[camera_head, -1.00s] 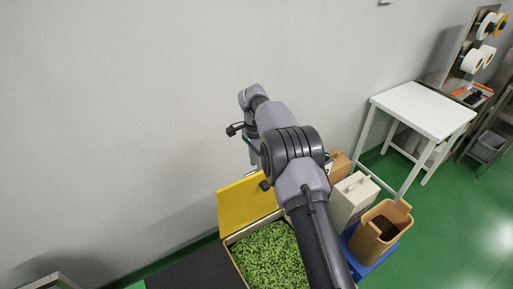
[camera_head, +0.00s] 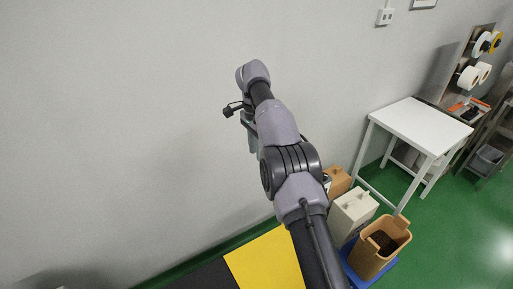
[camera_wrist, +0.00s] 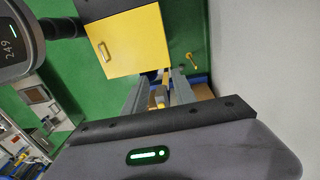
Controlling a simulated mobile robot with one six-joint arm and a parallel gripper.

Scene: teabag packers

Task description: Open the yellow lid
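The yellow lid (camera_head: 265,262) lies flat over its box, partly hidden behind my arm. The green leaves in the box are not visible. My gripper (camera_wrist: 158,84) has its two fingers apart, with no object clearly held. The yellow and brown bits between the fingers seem to lie beyond them. In the head view my gripper (camera_head: 250,138) is up near the wall, above and apart from the lid, mostly hidden by the wrist.
A dark surface (camera_head: 203,277) lies left of the lid. To the right stand a white bin (camera_head: 350,215) and a tan bin (camera_head: 367,262) with dark contents, on a blue base. A white table (camera_head: 420,125) stands further right. Green floor is free at the right.

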